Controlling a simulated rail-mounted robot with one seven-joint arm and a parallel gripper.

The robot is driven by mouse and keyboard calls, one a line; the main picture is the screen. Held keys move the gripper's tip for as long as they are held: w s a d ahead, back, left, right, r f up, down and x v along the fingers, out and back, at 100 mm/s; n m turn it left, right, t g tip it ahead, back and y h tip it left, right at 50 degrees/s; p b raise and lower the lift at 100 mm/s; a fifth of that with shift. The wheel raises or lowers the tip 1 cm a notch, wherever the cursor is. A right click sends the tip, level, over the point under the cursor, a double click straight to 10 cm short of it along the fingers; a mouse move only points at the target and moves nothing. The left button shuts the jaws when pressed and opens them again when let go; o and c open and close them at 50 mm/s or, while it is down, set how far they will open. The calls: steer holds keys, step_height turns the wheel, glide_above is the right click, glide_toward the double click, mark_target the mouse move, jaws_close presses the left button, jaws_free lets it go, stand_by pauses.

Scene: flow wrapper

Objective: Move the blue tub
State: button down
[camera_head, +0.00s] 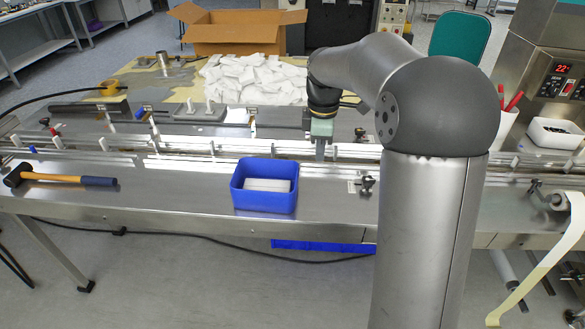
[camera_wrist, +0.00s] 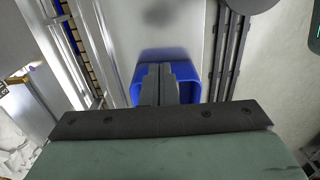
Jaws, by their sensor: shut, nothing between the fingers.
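The blue tub (camera_head: 264,198) is an open rectangular box with white contents, upright on the steel bench in the head view, near its front edge. My gripper (camera_head: 320,150) is above the conveyor rails, up and to the right of the tub and apart from it. In the wrist view the gripper fingers (camera_wrist: 160,72) are together with nothing between them. They overlap the blue tub (camera_wrist: 190,82) behind them and hide much of its inside.
A hammer (camera_head: 62,179) with an orange and blue handle lies at the left of the bench. Guide rails (camera_head: 220,146) run behind the tub. White packets (camera_head: 255,78) are heaped before a cardboard box (camera_head: 240,35). Bare steel (camera_head: 175,195) lies between hammer and tub.

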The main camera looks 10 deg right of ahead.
glide_above(317, 197)
step_height(317, 197, down, 10)
steer(key=shift+f, duration=0.1)
steer(key=a, duration=0.1)
steer(key=a+p, duration=0.1)
steer(key=shift+w+a+r, duration=0.2)
steer(key=shift+w+a, duration=0.3)
steer(key=shift+a, duration=0.45)
